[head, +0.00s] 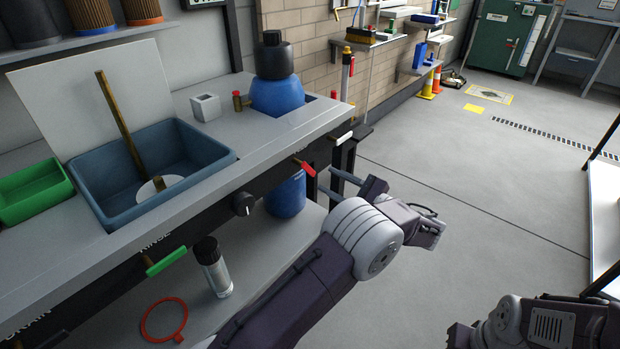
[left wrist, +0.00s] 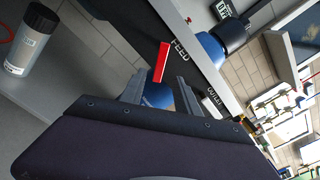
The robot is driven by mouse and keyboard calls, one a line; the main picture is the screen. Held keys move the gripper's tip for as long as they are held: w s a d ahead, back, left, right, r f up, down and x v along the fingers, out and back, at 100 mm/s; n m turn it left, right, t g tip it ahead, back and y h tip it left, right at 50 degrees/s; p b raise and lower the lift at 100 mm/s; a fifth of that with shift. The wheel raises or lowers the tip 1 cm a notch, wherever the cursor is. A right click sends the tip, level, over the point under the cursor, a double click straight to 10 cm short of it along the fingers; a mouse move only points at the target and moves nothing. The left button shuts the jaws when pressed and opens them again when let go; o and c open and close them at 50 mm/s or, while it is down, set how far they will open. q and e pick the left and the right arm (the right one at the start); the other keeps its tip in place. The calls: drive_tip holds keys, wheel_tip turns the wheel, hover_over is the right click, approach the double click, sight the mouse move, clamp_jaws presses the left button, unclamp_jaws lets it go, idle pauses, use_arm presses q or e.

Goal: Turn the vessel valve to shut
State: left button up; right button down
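The blue vessel (head: 278,95) with a black cap stands in the bench's far end, and its lower part (head: 286,195) shows below. A red lever (head: 308,169) is on the bench front beside it. In the left wrist view, the red lever (left wrist: 161,62) sits by the word FEED. My left gripper (head: 335,183) is open and empty just right of and below the lever. In the left wrist view its fingers (left wrist: 160,92) are apart, with the lever ahead between them. I cannot tell which handle is the vessel valve.
A white handle (head: 344,137) is right of the red lever, near the word OUTLET. A green handle (head: 166,262) and a black knob (head: 243,204) are to the left. A black-and-silver canister (head: 213,267) stands on the lower shelf.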

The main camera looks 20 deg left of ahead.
sight(311, 172)
use_arm(q)
drive_tip(key=b+x, duration=0.1)
drive_tip(key=x, duration=0.2)
drive_tip(key=b+x, duration=0.2)
drive_tip(key=x, duration=0.1)
drive_tip(key=shift+w+a+f, duration=0.1)
drive_tip(key=shift+a+f, duration=0.15)
drive_tip(key=shift+a, duration=0.1)
drive_tip(key=shift+w+a+r, duration=0.15)
drive_tip(key=shift+w+a, duration=0.05)
drive_tip(key=shift+a, duration=0.25)
clamp_jaws()
